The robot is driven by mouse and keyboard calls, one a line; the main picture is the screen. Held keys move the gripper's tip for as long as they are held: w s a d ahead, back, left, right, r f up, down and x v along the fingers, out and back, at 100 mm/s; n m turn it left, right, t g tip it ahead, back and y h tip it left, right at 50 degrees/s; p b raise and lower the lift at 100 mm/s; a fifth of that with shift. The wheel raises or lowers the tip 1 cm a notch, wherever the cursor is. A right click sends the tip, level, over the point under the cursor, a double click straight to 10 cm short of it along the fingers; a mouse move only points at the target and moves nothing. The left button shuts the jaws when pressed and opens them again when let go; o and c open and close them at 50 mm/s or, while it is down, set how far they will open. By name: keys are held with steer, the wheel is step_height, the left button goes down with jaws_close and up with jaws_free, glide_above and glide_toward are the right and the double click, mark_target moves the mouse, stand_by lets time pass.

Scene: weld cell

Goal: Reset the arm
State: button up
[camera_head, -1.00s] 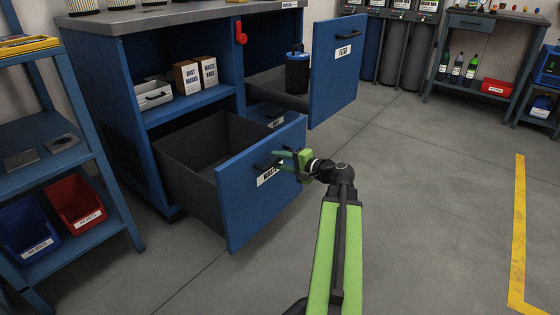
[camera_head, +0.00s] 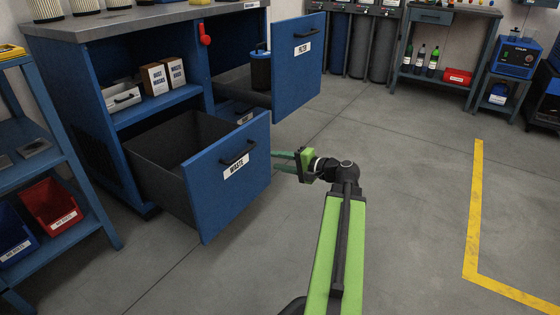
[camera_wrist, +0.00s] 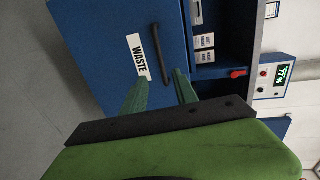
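My gripper (camera_head: 279,161) is in the middle of the head view, just right of the open WASTE drawer's blue front (camera_head: 240,190). Its two green fingers stand apart and hold nothing. In the wrist view the fingers of my gripper (camera_wrist: 160,76) point toward the drawer front (camera_wrist: 112,50) and its black handle (camera_wrist: 157,54), with nothing between them. A gap shows between the fingers and the handle in the head view. My green arm reaches forward from the bottom of the head view.
The FILTER drawer (camera_head: 299,66) is also open, above and behind, with a dark canister (camera_head: 261,70) in it. A shelf with a red bin (camera_head: 50,204) stands at left. Floor right of my arm is clear up to a yellow line (camera_head: 475,210).

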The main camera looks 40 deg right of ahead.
steer(key=w+a+f+n+g+y+p, duration=0.1)
steer(key=w+a+n+g+p, duration=0.15)
steer(key=a, duration=0.55)
steer(key=w+a+f+n+g+y+p, duration=0.1)
steer(key=w+a+n+g+p, duration=0.15)
steer(key=a, duration=0.55)
steer(key=w+a+f+n+g+p, duration=0.15)
steer(key=a+g+p, duration=0.25)
steer(key=a, duration=0.4)
steer(key=s+a+r+n+g+h+p, duration=0.1)
steer(key=s+a+n+g+h+p, duration=0.25)
steer(key=a, duration=0.45)
steer(key=s+a+r+n+g+h+p, duration=0.1)
steer(key=s+a+n+g+h+p, duration=0.15)
steer(key=a+n+p, duration=0.45)
step_height(320, 180, up, 37)
steer(key=a+m+p, duration=0.1)
steer(key=a+p, duration=0.1)
steer(key=p, duration=3.3)
steer(key=shift+w+r+m, duration=0.15)
steer(key=shift+w+m, duration=0.1)
steer(key=shift+m, duration=0.15)
